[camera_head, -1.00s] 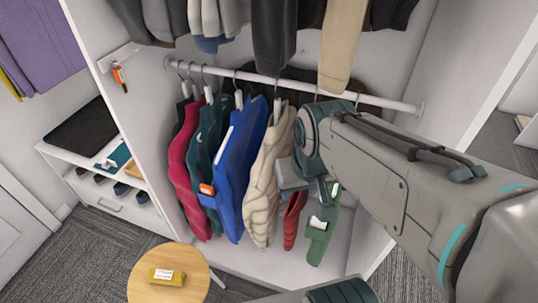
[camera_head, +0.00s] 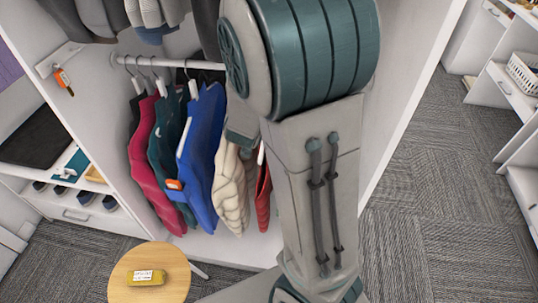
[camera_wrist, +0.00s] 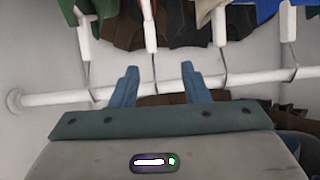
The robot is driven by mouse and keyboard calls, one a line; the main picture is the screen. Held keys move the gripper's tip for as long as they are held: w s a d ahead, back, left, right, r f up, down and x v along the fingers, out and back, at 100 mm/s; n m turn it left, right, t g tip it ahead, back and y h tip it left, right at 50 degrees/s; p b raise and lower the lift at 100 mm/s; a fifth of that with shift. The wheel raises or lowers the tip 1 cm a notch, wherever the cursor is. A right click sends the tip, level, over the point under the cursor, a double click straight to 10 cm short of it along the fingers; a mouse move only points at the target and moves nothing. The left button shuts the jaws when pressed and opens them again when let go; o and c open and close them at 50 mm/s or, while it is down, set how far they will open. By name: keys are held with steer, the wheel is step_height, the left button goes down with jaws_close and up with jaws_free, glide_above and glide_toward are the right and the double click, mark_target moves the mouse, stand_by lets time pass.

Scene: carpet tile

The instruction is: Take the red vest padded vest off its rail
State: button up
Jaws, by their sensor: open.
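A red vest (camera_head: 263,195) hangs just right of the cream padded vest (camera_head: 229,185), mostly hidden behind my arm in the head view. A crimson padded vest (camera_head: 146,165) hangs at the left end of the row. The white rail (camera_head: 190,64) also runs across the wrist view (camera_wrist: 65,98), which appears upside down. My gripper (camera_wrist: 160,68) is open at the rail, its two blue fingers apart. A white hanger (camera_wrist: 150,35) with its hook lies between the fingertips in the picture; contact cannot be told. My arm hides the fingers in the head view.
Teal (camera_head: 170,150) and blue (camera_head: 205,150) vests crowd the rail beside the red ones. More clothes hang above. Open carpet (camera_head: 435,200) lies to the right.

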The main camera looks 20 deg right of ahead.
steer(key=shift+h, duration=0.4)
steer(key=x, duration=0.4)
steer(key=d+x, duration=0.1)
steer(key=x, duration=0.4)
steer(key=shift+s+a+r+b, duration=0.1)
steer(key=shift+s+r+b, duration=0.1)
steer(key=shift+b, duration=0.15)
steer(key=shift+p+x, duration=0.5)
steer(key=shift+x, duration=2.1)
steer(key=shift+r, duration=0.1)
jaws_close()
